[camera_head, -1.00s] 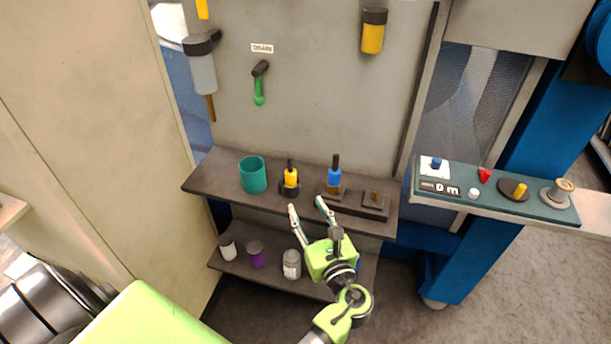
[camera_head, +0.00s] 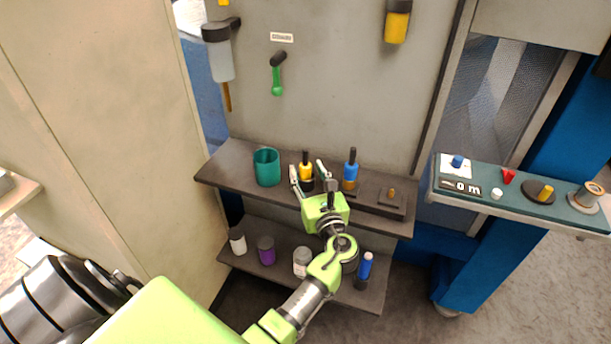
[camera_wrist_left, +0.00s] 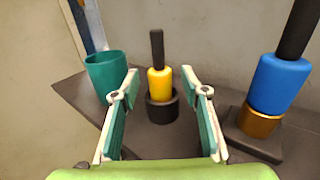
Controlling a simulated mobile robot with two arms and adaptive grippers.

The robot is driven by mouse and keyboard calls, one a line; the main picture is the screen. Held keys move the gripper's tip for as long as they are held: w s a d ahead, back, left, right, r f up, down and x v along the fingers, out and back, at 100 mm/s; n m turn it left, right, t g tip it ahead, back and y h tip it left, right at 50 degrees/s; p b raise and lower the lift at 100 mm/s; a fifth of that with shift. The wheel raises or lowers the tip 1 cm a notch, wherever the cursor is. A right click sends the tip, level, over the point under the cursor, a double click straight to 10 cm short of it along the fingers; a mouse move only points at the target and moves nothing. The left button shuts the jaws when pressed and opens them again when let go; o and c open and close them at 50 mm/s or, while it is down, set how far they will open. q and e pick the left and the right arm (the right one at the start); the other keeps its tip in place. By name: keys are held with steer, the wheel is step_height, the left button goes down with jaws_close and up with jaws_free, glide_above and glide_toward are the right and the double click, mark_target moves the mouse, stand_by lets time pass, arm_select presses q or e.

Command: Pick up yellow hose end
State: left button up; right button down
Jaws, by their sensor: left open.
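The yellow hose end (camera_head: 306,171) stands upright on the upper shelf, with a black stem on top and a dark round holder at its foot. In the left wrist view the yellow hose end (camera_wrist_left: 160,84) is straight ahead, beyond and between the fingertips. My left gripper (camera_head: 308,174) is open and empty, its fingers on either side of the line to the hose end. In the left wrist view the open left gripper (camera_wrist_left: 158,86) has not closed on anything. My right gripper is not in view.
A teal cup (camera_head: 267,168) stands left of the hose end. A blue hose end (camera_head: 351,170) stands to the right, beside a dark block (camera_head: 378,205). Several jars, including a purple one (camera_head: 266,251), sit on the lower shelf. The wall panel is behind.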

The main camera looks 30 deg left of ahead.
arm_select(q)
steer(key=shift+x, duration=1.25)
jaws_close()
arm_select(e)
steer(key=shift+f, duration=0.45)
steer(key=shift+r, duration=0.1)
